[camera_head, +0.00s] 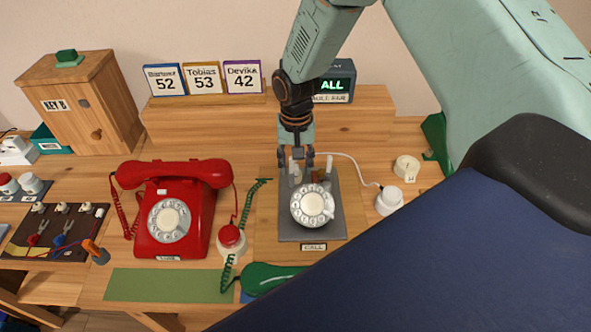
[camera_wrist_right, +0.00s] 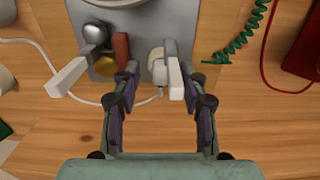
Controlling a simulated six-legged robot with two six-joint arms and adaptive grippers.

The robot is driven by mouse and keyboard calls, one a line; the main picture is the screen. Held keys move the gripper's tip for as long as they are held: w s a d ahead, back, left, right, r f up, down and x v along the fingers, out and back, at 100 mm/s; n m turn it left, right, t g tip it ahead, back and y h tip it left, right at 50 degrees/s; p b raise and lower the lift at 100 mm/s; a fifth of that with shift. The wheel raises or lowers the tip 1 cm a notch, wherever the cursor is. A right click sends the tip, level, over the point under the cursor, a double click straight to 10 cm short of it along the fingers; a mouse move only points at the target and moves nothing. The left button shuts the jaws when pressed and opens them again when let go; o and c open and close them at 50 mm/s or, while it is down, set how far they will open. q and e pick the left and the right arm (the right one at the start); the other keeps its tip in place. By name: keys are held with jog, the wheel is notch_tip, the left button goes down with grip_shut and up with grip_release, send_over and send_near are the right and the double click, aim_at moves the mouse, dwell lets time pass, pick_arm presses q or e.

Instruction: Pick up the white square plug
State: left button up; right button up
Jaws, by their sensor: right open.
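The grey phone base (camera_head: 290,232) with a white dial (camera_head: 312,204) stands right of the red phone. My right gripper (camera_head: 296,163) points down at its back edge. In the right wrist view my right gripper (camera_wrist_right: 160,82) is open, its fingers either side of a white upright bar (camera_wrist_right: 175,78) and a white plug-like piece (camera_wrist_right: 157,68) beside it. A white cord runs up to this piece. I cannot tell whether it is square. A second white bar (camera_wrist_right: 68,77) stands to the left, outside the fingers. My left gripper is not in view.
A silver knob (camera_wrist_right: 95,32), red-brown block (camera_wrist_right: 122,48) and gold disc (camera_wrist_right: 106,66) sit close by on the base. The red phone (camera_head: 150,245) stands left, a green handset (camera_head: 270,277) in front, a white round piece (camera_head: 389,201) right.

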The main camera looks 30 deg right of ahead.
aim_at(297, 167)
jog(key=shift+w, duration=0.15)
jog(key=shift+c, duration=0.5)
jog(key=c, duration=0.4)
grip_shut()
notch_tip(297, 167, up, 9)
jog(key=shift+s+r+p, duration=0.2)
jog(key=shift+s+p, duration=0.05)
jog(key=shift+p, duration=0.2)
